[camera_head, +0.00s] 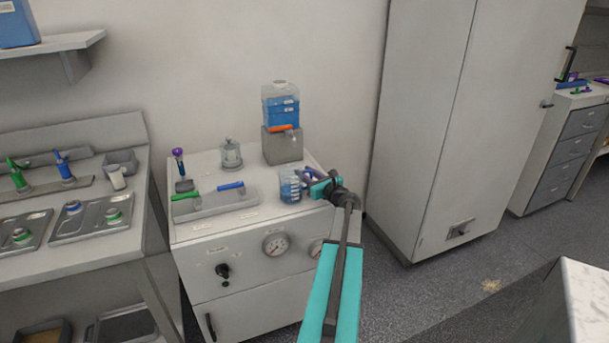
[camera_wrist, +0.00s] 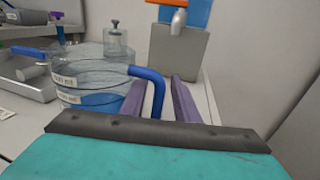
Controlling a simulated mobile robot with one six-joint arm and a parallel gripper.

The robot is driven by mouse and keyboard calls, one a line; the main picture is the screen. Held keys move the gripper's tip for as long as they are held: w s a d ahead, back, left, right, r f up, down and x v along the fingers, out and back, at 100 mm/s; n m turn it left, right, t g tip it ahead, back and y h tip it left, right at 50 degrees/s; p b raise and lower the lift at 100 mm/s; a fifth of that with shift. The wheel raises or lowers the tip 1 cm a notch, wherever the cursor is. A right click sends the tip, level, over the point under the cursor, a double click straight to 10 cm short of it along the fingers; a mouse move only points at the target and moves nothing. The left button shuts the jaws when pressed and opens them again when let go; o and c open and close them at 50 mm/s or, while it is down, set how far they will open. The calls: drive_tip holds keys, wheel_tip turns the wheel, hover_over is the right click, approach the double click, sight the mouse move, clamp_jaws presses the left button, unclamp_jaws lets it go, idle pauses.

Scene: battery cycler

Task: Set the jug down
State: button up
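The jug (camera_head: 290,187) is clear, with blue liquid inside and a blue handle. It stands upright on the white cabinet top (camera_head: 262,222), near its front right corner. In the wrist view the jug (camera_wrist: 95,88) fills the left side, with its handle (camera_wrist: 157,92) reaching between my two purple fingers. My gripper (camera_head: 322,187) is at the right of the jug, and it also shows in the wrist view (camera_wrist: 160,92). The fingers are parted, with a narrow gap visible on each side of the handle. The jug's base is hidden in the wrist view.
A blue-filled dispenser (camera_head: 281,106) with an orange tap sits on a grey block (camera_head: 282,146) behind the jug. A glass vessel (camera_head: 231,154) stands behind left. A grey tray (camera_head: 215,203) with green and blue handles is left of the jug. A tall cabinet (camera_head: 425,110) stands right.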

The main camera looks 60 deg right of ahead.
drive_tip(key=shift+s+r, duration=0.1)
drive_tip(key=shift+r, duration=0.1)
drive_tip(key=b+v, duration=0.2)
drive_tip(key=v, duration=0.9)
drive_tip(key=shift+s+a, duration=0.15)
drive_tip(key=shift+s, duration=0.2)
drive_tip(key=shift+s, duration=0.2)
idle(0.3)
